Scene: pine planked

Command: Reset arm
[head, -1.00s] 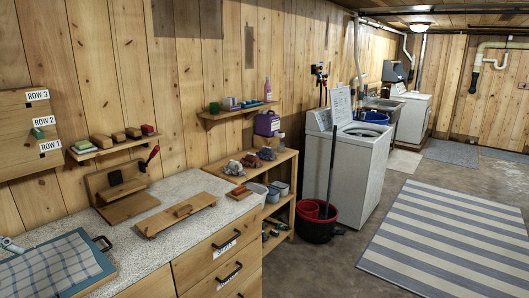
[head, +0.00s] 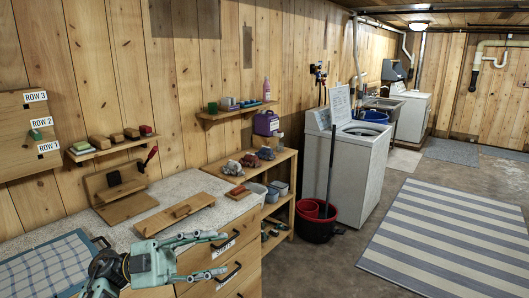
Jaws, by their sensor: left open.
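My left gripper (head: 222,254) shows at the bottom of the head view, in front of the wooden drawers (head: 222,262) of the counter. Its two fingers are spread apart, one above the other, and point to the right. Nothing is between them. My right gripper is not in the head view.
The speckled counter (head: 195,190) holds a wooden board with a handle (head: 175,214), a wooden stand (head: 128,204) and a blue-framed tray with checked cloth (head: 45,272). A low shelf unit (head: 283,213) stands right of it. The striped rug (head: 450,240) lies on open floor.

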